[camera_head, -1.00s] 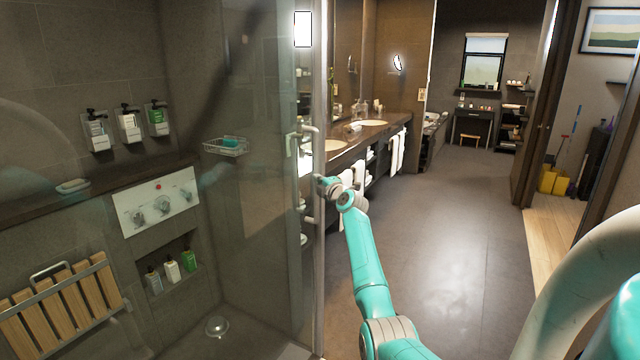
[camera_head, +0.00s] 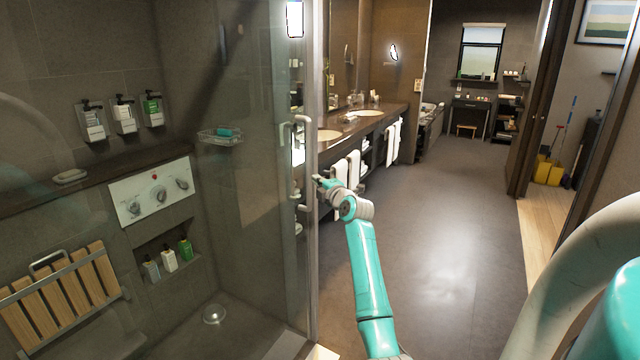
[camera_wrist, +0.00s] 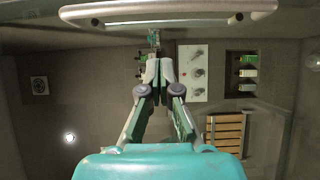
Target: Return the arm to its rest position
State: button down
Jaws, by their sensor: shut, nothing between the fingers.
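My gripper (camera_wrist: 160,72) shows in the wrist view with its two fingers closed together and nothing between them. In the head view, my gripper (camera_head: 319,182) is at the far end of my outstretched teal arm, small and partly turned away. It is beside the shower's glass door, close to the vertical door handle (camera_head: 309,165). The handle also shows in the wrist view as a pale bar (camera_wrist: 168,12) across the top, beyond the fingertips. I see a gap between the bar and the fingers in the wrist view.
The glass shower door (camera_head: 255,200) stands left of my arm. Behind it are a control panel (camera_head: 152,190), bottles and a wooden slatted seat (camera_head: 62,295). The vanity counter (camera_head: 350,128) with hanging towels lies beyond. The floor (camera_head: 440,230) right of my arm is clear.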

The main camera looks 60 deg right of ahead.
jog(key=shift+s+a, duration=0.4)
jog(key=shift+s, duration=0.2)
jog(key=a+f+m+y, duration=0.2)
jog(key=a+f+m, duration=0.2)
jog(key=a+f, duration=1.6)
jog(key=s+a+f+m, duration=0.1)
jog(key=s+a+f, duration=0.25)
jog(key=a, duration=0.35)
jog(key=s+a+f+m+y, duration=0.1)
jog(key=s+a+f, duration=0.1)
jog(key=a+f, duration=0.3)
jog(key=s+a+f+m, duration=0.1)
jog(key=s+a+f, duration=0.15)
jog(key=a, duration=0.55)
jog(key=s+a+f+m+y, duration=0.2)
jog(key=s+a+y, duration=0.1)
jog(key=s+a, duration=1.4)
jog(key=s+a+r+m+y, duration=0.1)
jog(key=s+a+r+y, duration=0.1)
jog(key=s+r, duration=0.3)
jog(key=s+a+r+m+y, duration=0.1)
jog(key=s+a+r, duration=0.4)
jog(key=s, duration=0.8)
jog(key=shift+y, duration=0.5)
